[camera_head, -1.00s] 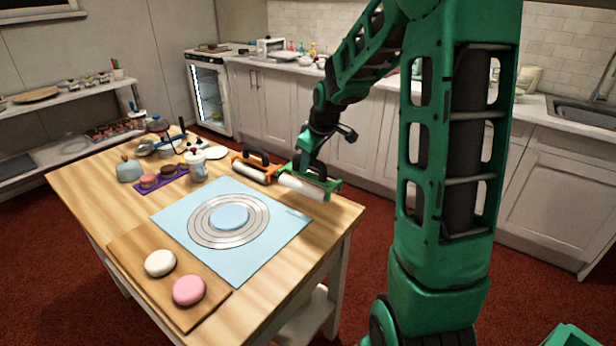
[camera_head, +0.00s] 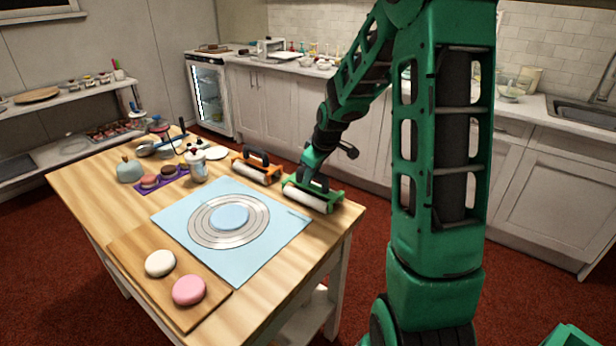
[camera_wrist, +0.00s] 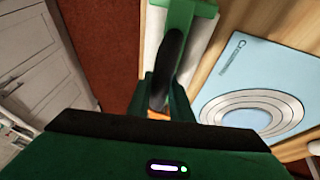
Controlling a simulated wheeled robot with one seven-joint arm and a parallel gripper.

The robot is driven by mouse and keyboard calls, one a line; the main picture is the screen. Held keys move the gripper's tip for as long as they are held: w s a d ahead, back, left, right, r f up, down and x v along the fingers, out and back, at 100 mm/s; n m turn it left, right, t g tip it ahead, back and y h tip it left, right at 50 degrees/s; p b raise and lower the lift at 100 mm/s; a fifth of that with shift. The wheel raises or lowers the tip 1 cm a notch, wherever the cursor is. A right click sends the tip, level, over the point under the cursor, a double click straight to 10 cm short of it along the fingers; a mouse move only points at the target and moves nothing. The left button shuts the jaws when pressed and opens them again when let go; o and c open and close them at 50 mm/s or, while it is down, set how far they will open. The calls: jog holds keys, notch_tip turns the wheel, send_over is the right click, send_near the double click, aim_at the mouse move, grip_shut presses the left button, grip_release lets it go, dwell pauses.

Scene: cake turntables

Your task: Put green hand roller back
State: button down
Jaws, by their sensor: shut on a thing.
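The green hand roller (camera_head: 304,195) has a white cylinder, a green frame and a dark handle. It is at the right back corner of the wooden table, beside the blue mat; I cannot tell if it touches the tabletop. My gripper (camera_head: 316,179) is above it, shut on its handle. An orange hand roller (camera_head: 262,172) lies just to the left, apart from the green one.
The blue mat (camera_head: 268,255) carries a ringed turntable disc (camera_head: 252,236). A wooden board (camera_head: 125,250) with white and pink cakes is at the front. Tabletop right of the mat is clear.

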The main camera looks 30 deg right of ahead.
jog(key=shift+s+a+f, duration=0.1)
jog(key=shift+f, duration=0.2)
jog(key=shift+s+a+f, duration=0.1)
jog(key=shift+s+f, duration=0.1)
jog(key=shift+f, duration=0.1)
jog(key=c, duration=1.6)
grip_release()
jog(key=shift+f, duration=0.1)
jog(key=shift+w+r, duration=0.2)
jog(key=shift+r, duration=0.4)
jog(key=d+v, duration=0.1)
jog(key=v, duration=1)
jog(key=s+a+m+g, duration=0.1)
jog(key=s+a+m, duration=0.1)
jog(key=s, duration=0.8)
jog(key=s+a+f+m+g, duration=0.1)
jog(key=s+m, duration=0.4)
jog(key=s, duration=0.6)
jog(key=s+a+m+g, duration=0.3)
jog(key=s, duration=0.8)
jog(key=shift+s+f+m+y, duration=0.1)
jog(key=shift+f+m+y, duration=0.25)
jog(key=shift+m+y, duration=0.05)
